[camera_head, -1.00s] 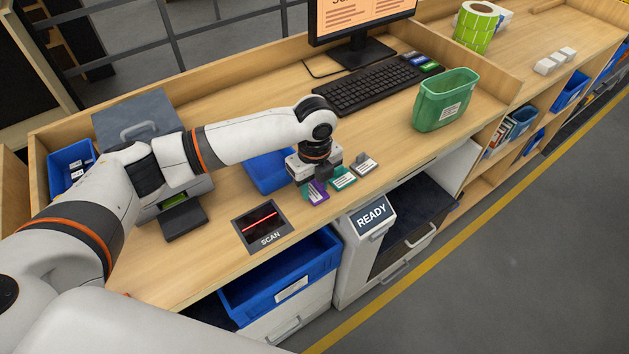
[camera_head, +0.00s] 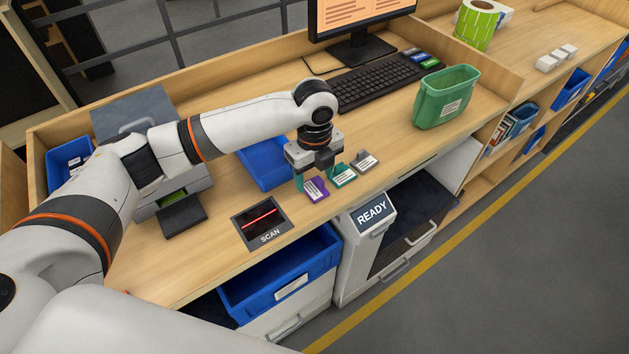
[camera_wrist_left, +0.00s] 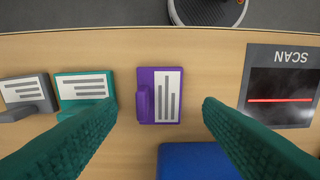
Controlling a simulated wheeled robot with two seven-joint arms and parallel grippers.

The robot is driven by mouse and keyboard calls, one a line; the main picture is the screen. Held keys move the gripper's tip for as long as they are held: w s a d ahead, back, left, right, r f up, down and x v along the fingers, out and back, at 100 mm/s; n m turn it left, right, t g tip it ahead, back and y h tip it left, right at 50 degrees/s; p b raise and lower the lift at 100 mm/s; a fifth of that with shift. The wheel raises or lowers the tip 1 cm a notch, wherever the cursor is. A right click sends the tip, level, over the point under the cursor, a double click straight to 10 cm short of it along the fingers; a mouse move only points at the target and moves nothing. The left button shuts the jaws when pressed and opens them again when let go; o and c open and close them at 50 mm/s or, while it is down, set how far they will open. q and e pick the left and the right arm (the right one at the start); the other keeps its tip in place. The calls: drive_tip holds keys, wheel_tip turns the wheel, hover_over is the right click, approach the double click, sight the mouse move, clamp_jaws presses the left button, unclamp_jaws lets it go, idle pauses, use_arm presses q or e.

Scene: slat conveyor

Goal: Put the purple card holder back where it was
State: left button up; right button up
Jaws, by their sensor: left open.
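The purple card holder (camera_head: 316,190) lies on the wooden desk near its front edge, at the left end of a row of three holders. In the left wrist view the purple card holder (camera_wrist_left: 159,95) lies flat between my two green fingers, with bare desk on both sides of it. My left gripper (camera_head: 313,182) is open and empty, above and just behind the holder. The fingers also show in the left wrist view (camera_wrist_left: 158,112). My right gripper is not in view.
A teal holder (camera_head: 343,175) and a grey holder (camera_head: 365,161) lie to the right of the purple one. The scan pad (camera_head: 261,225) is to the left. A blue tray (camera_head: 264,165) sits behind, and a green bin (camera_head: 444,98) stands farther right.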

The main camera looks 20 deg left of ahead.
sight(315, 189)
use_arm(q)
wheel_tip(315, 189, up, 10)
drive_tip(key=b, duration=0.1)
drive_tip(key=shift+f+b, duration=0.25)
drive_tip(key=shift+b, duration=0.1)
drive_tip(key=shift+f, duration=0.1)
